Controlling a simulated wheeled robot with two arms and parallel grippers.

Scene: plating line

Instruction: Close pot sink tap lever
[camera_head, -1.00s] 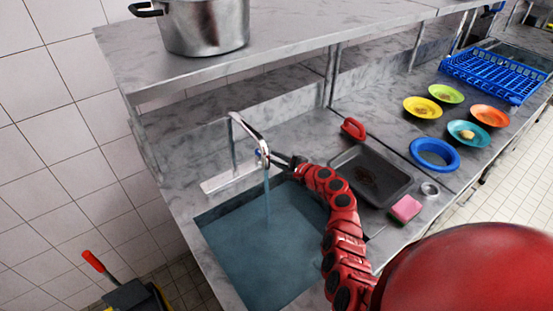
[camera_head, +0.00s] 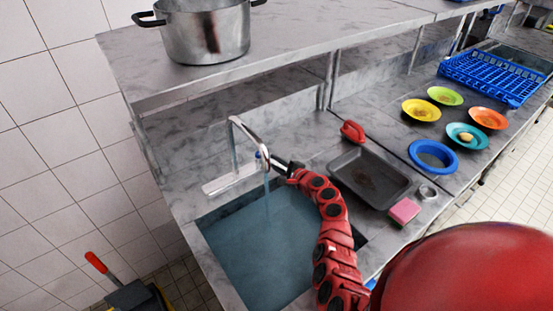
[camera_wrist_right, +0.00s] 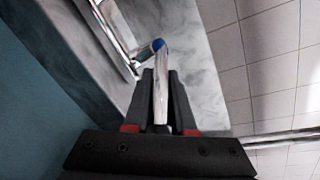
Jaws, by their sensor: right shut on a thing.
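The chrome tap (camera_head: 246,130) stands at the back edge of the pot sink (camera_head: 222,208). A stream of water (camera_head: 267,195) runs from its spout into bluish water in the sink. My right gripper (camera_head: 275,163) is at the tap, just right of the spout. In the right wrist view, the black fingers of the right gripper (camera_wrist_right: 161,80) are shut on the slim chrome tap lever (camera_wrist_right: 160,98), one on each side. A blue cap (camera_wrist_right: 157,45) shows at the lever's far end, by the tap. My left gripper is not in view.
A steel pot (camera_head: 206,38) stands on the shelf above. Right of the sink are a red-handled thing (camera_head: 352,131), a grey tray (camera_head: 368,178), a pink sponge (camera_head: 404,211), a blue ring-shaped dish (camera_head: 432,155) and several coloured bowls. A blue rack (camera_head: 492,76) is farther right.

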